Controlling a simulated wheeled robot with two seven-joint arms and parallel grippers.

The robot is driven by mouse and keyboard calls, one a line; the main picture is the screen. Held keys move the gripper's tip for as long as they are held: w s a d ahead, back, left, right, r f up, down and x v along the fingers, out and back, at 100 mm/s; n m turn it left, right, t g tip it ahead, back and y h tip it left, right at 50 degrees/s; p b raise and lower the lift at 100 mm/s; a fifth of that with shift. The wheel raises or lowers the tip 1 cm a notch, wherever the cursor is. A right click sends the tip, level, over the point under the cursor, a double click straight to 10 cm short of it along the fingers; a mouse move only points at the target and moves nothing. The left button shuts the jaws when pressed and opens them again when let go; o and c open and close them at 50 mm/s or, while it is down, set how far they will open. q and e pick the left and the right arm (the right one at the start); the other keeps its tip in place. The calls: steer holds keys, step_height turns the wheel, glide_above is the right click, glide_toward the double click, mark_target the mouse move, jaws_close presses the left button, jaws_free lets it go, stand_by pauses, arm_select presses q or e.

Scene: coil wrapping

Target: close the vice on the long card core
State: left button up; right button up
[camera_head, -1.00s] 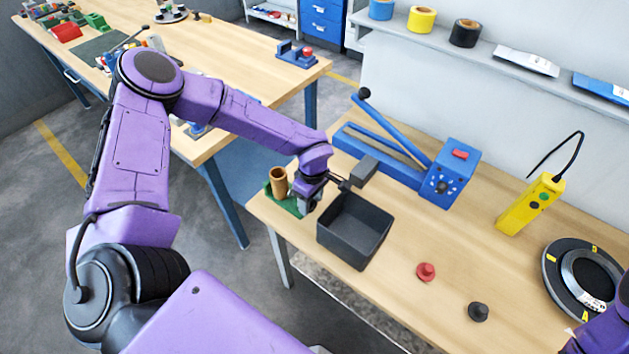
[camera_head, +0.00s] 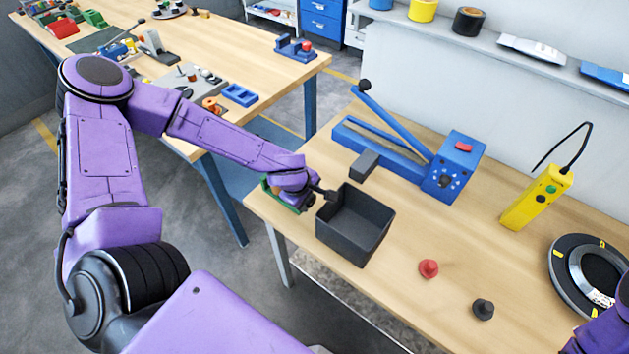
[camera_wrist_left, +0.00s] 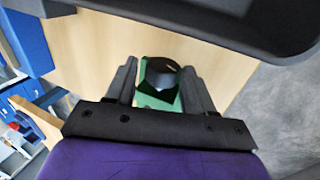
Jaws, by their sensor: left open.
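My left gripper (camera_head: 311,200) is at the left end of the near bench, beside the dark bin. In the wrist view its two fingers (camera_wrist_left: 159,90) are apart, with a green base (camera_wrist_left: 160,100) and a dark rounded part (camera_wrist_left: 162,76) showing between them. I cannot tell if the fingers touch that part. In the head view the green base (camera_head: 268,186) is mostly behind my gripper. I cannot make out the brown card core now; my gripper and wrist cover its place. I cannot tell for sure which item is the vice.
The dark open bin (camera_head: 354,224) stands close to the gripper's right. A blue lever device (camera_head: 452,170) with a grey block (camera_head: 364,165) is behind. A red knob (camera_head: 428,268), a black knob (camera_head: 483,309) and a yellow handset (camera_head: 536,203) are further right.

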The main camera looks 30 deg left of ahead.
arm_select(q)
steer(key=shift+s+f+t+b, duration=0.25)
steer(key=shift+f+t+b, duration=0.35)
steer(key=shift+b, duration=0.1)
steer(key=shift+s+r+t+b, duration=0.15)
steer(key=shift+t+b, duration=0.25)
steer(key=shift+t, duration=0.1)
steer(key=shift+s+a+r+t, duration=0.1)
steer(key=shift+s+r+t, duration=0.05)
steer(key=shift+r+t, duration=0.2)
arm_select(e)
step_height(320, 180, down, 3)
steer(key=shift+s+f, duration=0.1)
steer(key=shift+f, duration=0.05)
arm_select(q)
steer(key=shift+p, duration=0.3)
arm_select(e)
steer(key=shift+a+r, duration=0.1)
steer(key=shift+r, duration=0.2)
arm_select(q)
steer(key=shift+c, duration=0.3)
